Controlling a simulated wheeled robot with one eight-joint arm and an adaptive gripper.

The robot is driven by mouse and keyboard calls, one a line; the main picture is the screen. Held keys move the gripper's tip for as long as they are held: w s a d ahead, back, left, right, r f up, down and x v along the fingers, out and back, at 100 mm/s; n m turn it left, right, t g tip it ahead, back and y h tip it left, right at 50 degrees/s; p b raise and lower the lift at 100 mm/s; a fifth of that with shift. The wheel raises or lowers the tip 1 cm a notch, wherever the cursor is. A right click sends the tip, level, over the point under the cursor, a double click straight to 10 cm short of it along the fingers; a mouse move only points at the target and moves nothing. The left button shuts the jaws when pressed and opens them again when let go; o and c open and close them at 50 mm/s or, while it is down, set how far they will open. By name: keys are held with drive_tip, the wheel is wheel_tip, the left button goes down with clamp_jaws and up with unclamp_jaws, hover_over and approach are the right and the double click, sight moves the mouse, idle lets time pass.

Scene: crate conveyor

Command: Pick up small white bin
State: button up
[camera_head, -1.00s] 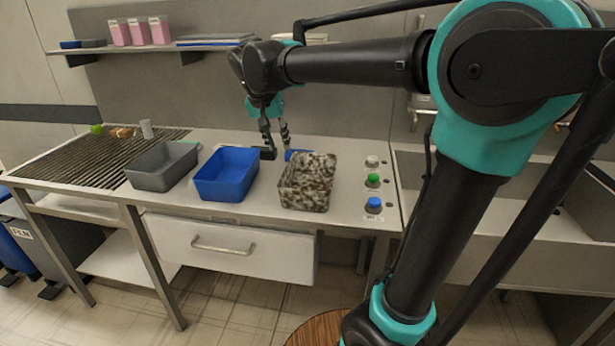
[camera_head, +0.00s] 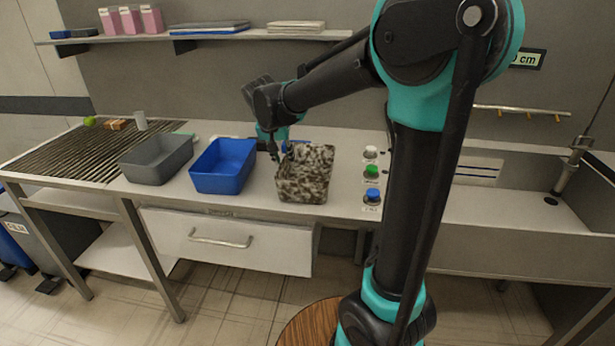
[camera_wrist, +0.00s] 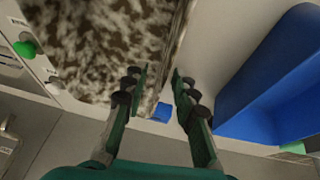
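No plain white bin shows on the counter; the closest match is a small open bin mottled white and dark brown (camera_head: 302,188), right of the blue bin. It fills the upper left of the wrist view (camera_wrist: 100,45). My gripper (camera_head: 275,157) points down at the mottled bin's back left corner. In the wrist view my gripper (camera_wrist: 160,74) is open, its two fingers apart, with the bin's edge close to the gap between the tips. I cannot tell whether either finger touches the bin. Nothing is held.
A blue bin (camera_head: 220,181) and a grey bin (camera_head: 150,171) stand to the left, the blue one close to my gripper. White, green and blue buttons (camera_head: 371,172) line the right side. A slatted conveyor (camera_head: 70,157) lies far left. A shelf (camera_head: 200,36) hangs behind.

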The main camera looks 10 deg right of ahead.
sight(288, 176)
drive_tip(key=x, duration=0.5)
drive_tip(key=shift+a+f, duration=0.15)
drive_tip(key=shift+a, duration=0.2)
clamp_jaws()
